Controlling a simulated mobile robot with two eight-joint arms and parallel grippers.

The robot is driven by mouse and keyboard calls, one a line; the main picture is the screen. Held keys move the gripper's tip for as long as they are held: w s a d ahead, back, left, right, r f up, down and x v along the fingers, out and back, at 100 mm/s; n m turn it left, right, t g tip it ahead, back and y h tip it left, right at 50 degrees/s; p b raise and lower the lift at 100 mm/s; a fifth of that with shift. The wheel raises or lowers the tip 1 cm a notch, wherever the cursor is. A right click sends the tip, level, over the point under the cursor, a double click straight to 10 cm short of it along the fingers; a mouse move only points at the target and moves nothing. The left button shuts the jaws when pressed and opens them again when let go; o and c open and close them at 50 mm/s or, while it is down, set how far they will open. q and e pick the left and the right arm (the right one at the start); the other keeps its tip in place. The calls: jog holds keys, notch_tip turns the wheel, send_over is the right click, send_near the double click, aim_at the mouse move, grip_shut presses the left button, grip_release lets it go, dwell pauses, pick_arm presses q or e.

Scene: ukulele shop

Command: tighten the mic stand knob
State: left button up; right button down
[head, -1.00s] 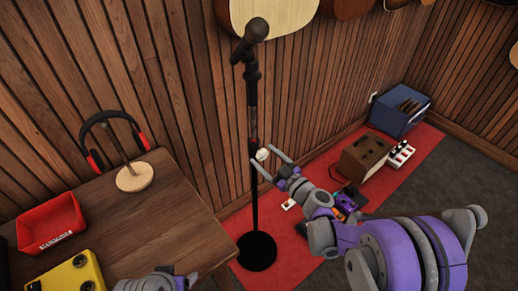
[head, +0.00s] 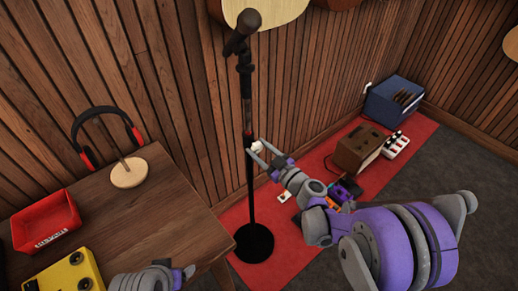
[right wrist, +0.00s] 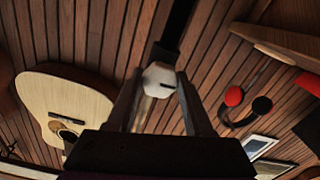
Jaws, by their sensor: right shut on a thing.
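The black mic stand (head: 251,190) stands upright on its round base (head: 254,243) at the middle of the head view, with a microphone (head: 243,31) at its top. A white knob (head: 257,147) sits on the side of the pole, at about mid height. My right gripper (head: 257,145) reaches it from the lower right and is shut on the knob. In the right wrist view the knob (right wrist: 159,80) lies between the fingertips (right wrist: 158,84), with a dark slot line on its face. The left gripper (head: 180,275) shows only partly at the bottom edge; its jaws are unclear.
A wooden table (head: 170,215) at left holds headphones on a stand (head: 128,172), a red tray (head: 45,222) and a yellow box (head: 72,275). Guitars hang on the wall.

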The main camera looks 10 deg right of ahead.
jog(key=shift+m, duration=0.6)
jog(key=shift+c, duration=1.7)
grip_release()
jog(key=shift+s, duration=0.1)
jog(key=v, duration=1)
jog(key=shift+s+d+b, duration=0.25)
jog(key=shift+b, duration=0.05)
